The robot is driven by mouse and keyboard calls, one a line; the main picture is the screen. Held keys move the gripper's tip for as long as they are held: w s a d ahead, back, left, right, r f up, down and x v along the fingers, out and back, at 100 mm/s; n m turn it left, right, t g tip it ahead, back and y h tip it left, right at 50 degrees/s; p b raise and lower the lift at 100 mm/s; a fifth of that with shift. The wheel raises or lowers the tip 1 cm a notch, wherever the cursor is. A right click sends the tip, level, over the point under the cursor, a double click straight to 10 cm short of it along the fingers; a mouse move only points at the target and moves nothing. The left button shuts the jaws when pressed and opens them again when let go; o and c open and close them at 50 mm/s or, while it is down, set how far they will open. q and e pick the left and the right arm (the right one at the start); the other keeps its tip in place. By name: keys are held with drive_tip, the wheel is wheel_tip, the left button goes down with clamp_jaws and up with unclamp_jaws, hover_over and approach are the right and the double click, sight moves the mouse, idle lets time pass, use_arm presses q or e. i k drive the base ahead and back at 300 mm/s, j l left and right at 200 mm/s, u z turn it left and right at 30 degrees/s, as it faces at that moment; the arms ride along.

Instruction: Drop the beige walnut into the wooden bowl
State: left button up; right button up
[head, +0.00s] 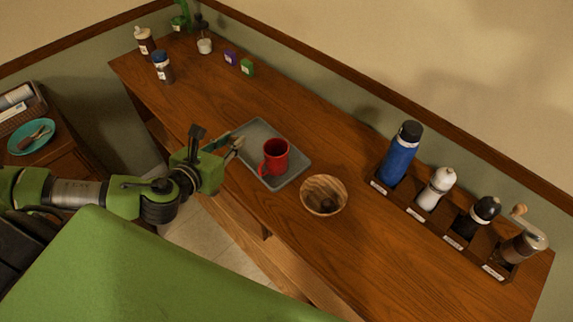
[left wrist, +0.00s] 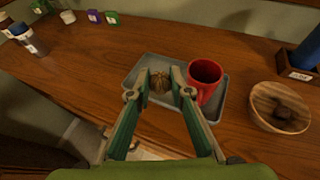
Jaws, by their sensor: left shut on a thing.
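My left gripper (head: 236,145) is over the left part of the grey tray, beside the red mug. In the left wrist view the left gripper (left wrist: 160,82) is shut on a beige-brown walnut (left wrist: 159,81) held between its fingertips. In the head view the walnut is too small to make out clearly. The wooden bowl (head: 313,203) stands right of the tray. It also shows in the left wrist view (left wrist: 262,98), with a dark brown lump (left wrist: 289,109) inside. My right gripper is in neither view.
The grey tray (head: 294,174) holds a red mug (head: 276,156) between my gripper and the bowl. A rack with a blue bottle (head: 400,155), a white mill (head: 437,188) and other items lines the back right. Small boxes and bottles stand at the far left.

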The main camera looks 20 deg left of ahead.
sight(316, 199)
drive_tip(key=k+j+z, duration=0.55)
drive_tip(key=k+z, duration=0.15)
drive_tip(key=k, duration=0.1)
